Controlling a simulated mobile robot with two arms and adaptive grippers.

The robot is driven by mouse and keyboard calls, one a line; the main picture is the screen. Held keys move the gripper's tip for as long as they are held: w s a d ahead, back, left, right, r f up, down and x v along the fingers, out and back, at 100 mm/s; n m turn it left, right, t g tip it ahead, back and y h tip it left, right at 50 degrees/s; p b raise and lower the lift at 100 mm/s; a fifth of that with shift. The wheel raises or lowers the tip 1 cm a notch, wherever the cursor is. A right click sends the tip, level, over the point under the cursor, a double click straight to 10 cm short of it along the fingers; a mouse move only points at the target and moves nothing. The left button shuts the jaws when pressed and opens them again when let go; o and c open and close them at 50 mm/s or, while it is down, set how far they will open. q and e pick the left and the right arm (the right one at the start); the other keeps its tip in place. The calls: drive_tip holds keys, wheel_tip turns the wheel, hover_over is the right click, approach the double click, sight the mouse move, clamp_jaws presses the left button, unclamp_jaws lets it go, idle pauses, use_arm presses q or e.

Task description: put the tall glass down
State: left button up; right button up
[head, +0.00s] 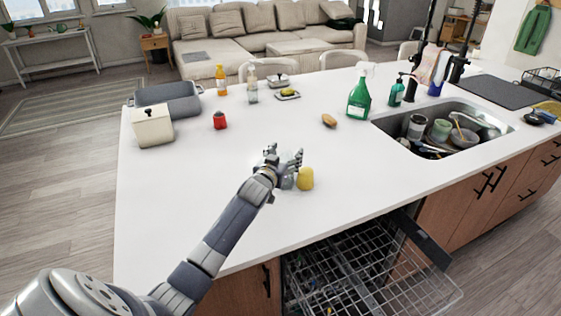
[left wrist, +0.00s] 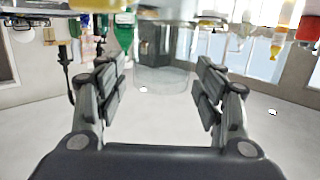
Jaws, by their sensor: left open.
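The tall glass (left wrist: 165,62) is clear and see-through. In the left wrist view, which looks upside down, it shows between the two fingers of my left gripper (left wrist: 163,80), with a visible gap on each side. In the head view my left gripper (head: 284,157) is open over the white island counter (head: 225,160), beside a yellow object (head: 306,179). Only a faint, clear shape shows at the hand there, partly hidden by the fingers and wrist. My right gripper is not in view.
A red jar (head: 220,121), a white canister (head: 153,127) and a grey tray (head: 168,98) stand to the left. An open dishwasher rack (head: 365,280) is below the front edge.

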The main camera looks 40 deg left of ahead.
use_arm(q)
drive_tip(key=b+v, duration=0.1)
drive_tip(key=v, duration=1.1)
drive_tip(key=shift+b, duration=0.35)
drive_tip(key=shift+f, duration=0.2)
